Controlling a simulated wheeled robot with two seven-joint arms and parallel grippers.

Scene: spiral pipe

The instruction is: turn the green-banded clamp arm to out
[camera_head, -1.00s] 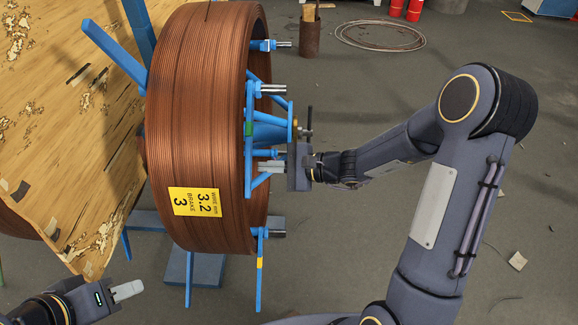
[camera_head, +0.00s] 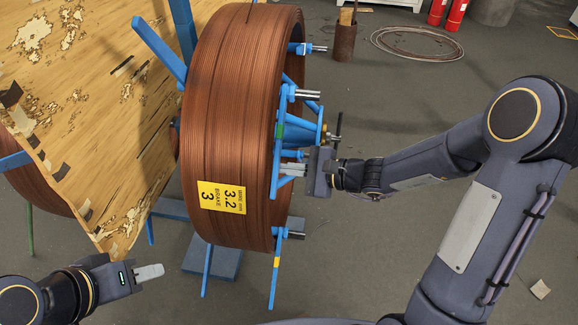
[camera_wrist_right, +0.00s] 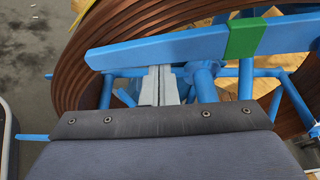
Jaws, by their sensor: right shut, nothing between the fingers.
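The green-banded clamp arm is a blue bar (camera_head: 281,108) standing roughly upright across the right face of the copper wire coil (camera_head: 235,110). Its green band (camera_head: 279,131) is near its middle. In the right wrist view the bar (camera_wrist_right: 160,50) runs across the top, with the green band (camera_wrist_right: 246,38) right of centre. My right gripper (camera_head: 290,168) is shut and empty beside the bar's lower part. Its fingertips (camera_wrist_right: 153,72) are at the bar's near edge; I cannot tell whether they touch. My left gripper (camera_head: 150,272) is low at the left, away from the coil; its finger gap is not clear.
A yellow-banded blue arm (camera_head: 276,262) hangs at the coil's bottom. The blue hub (camera_head: 305,130) with a dark handle (camera_head: 338,127) sits just above my right gripper. A wooden flange (camera_head: 90,110) stands left. Open floor lies to the right.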

